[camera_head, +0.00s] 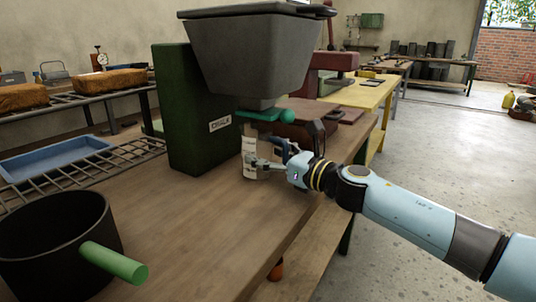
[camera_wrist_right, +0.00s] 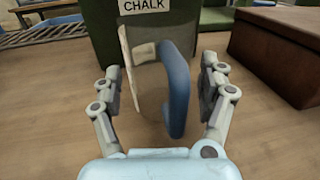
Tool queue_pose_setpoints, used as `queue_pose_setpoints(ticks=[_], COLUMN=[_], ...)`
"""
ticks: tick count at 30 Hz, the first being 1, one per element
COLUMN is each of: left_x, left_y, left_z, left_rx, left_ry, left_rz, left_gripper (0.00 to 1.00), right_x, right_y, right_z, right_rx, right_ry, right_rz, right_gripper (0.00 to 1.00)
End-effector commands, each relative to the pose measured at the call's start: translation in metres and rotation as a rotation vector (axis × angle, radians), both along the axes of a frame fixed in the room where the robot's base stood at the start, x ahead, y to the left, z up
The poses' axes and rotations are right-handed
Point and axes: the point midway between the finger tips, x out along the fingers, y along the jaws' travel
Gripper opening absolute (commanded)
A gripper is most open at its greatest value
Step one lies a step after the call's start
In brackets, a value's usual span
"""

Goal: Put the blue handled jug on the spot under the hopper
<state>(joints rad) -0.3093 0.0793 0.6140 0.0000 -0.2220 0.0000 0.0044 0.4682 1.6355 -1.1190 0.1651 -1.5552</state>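The jug has a cream body (camera_head: 249,150) and a blue handle (camera_wrist_right: 172,88). It stands on the wooden bench in front of the green box (camera_head: 190,110) labelled CHALK, below the grey hopper (camera_head: 250,55). My right gripper (camera_head: 258,162) is at the jug. In the right wrist view my right gripper (camera_wrist_right: 160,75) is open, with its fingers on either side of the blue handle and gaps showing. The jug is partly hidden by the gripper in the head view. I cannot make out a marked spot under the hopper. My left gripper is not in view.
A black pot (camera_head: 45,245) with a green handle (camera_head: 115,263) stands at the near left of the bench (camera_head: 200,230). A green lever (camera_head: 267,115) sits under the hopper. A brown box (camera_wrist_right: 275,50) is at the right in the wrist view. The bench's front middle is clear.

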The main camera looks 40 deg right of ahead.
Motion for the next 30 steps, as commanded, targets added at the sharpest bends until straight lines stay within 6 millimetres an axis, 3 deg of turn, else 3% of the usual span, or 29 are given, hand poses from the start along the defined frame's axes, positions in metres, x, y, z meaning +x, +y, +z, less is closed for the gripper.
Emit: queue_pose_setpoints(ticks=[12, 17, 23, 30], left_x=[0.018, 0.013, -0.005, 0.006], left_y=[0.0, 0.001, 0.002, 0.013], left_z=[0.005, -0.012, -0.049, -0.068], left_rx=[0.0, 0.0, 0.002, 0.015], left_ry=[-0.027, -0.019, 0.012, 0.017], left_rz=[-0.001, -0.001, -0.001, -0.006], left_gripper=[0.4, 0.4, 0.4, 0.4], right_x=[0.0, -0.025, -0.054, -0.079], right_y=[0.0, -0.004, -0.012, -0.016], right_z=[0.006, -0.003, -0.009, -0.005], right_rx=[0.0, -0.005, -0.013, -0.013], right_ry=[-0.001, 0.004, 0.013, 0.012], right_rz=[0.0, 0.003, 0.001, 0.001], right_gripper=[0.86, 0.86, 0.86, 0.86])
